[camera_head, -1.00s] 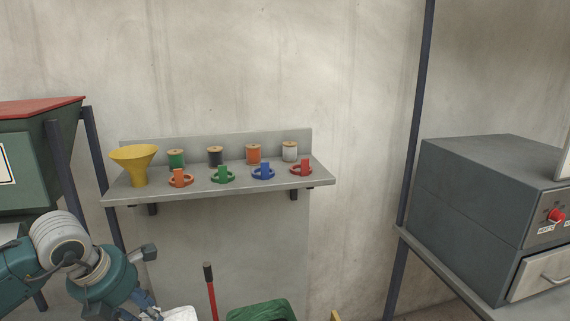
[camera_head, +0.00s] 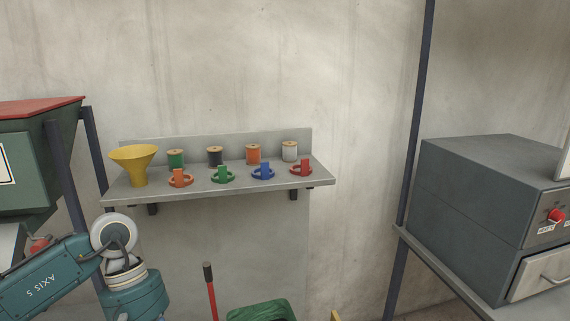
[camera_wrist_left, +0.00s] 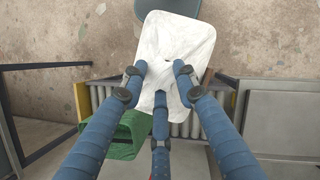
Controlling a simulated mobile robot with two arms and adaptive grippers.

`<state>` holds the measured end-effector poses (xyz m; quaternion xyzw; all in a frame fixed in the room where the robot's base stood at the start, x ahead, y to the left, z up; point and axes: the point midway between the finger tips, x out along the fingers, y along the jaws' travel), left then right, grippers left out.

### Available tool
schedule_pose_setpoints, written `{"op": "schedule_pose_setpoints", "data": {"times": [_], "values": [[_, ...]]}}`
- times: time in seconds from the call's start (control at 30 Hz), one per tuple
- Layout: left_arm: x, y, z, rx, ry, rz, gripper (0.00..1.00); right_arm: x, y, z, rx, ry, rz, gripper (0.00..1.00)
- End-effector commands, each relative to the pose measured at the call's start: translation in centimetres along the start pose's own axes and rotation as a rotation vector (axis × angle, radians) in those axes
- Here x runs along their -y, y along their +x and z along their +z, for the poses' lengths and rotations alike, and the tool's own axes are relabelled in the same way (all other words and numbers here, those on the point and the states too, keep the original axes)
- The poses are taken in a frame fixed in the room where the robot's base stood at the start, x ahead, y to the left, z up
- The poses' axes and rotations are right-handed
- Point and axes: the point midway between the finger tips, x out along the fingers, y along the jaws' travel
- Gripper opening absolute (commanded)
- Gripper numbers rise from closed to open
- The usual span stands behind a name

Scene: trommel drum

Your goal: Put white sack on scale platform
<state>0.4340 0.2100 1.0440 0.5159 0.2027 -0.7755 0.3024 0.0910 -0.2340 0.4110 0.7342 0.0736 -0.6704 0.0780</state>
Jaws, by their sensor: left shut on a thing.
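The white sack (camera_wrist_left: 175,45) shows in the left wrist view as a pale, flat, rounded shape. My left gripper (camera_wrist_left: 164,82) has its three blue fingers shut on the sack. In the head view only my left arm shows, at the lower left; its gripper and the sack are below the picture edge. My right gripper is in no view. I cannot make out the scale platform in either view.
A green sack or bin (camera_head: 262,311) and a red-handled tool (camera_head: 210,290) stand below the wall shelf (camera_head: 225,186). The shelf holds a yellow funnel (camera_head: 135,165), spools and coloured rings. Metal rollers (camera_wrist_left: 190,130) lie below the sack. A grey cabinet (camera_head: 480,195) stands right.

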Motion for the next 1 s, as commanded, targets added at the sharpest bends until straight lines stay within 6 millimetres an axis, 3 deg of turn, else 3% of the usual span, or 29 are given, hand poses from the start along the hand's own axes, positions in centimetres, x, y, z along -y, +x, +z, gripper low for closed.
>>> {"op": "schedule_pose_setpoints", "data": {"times": [0.2, 0.4, 1.0], "values": [[1.0, 1.0, 3.0, -0.003, 0.408, -0.166, 0.0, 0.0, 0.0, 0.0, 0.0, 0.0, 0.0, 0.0], [1.8, 1.5, 4.5, -0.004, 0.628, -0.258, 0.0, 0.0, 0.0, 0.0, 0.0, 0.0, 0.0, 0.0], [2.1, 1.6, 4.9, -0.005, 0.691, -0.283, 0.0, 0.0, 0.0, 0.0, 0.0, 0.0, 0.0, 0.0]]}}
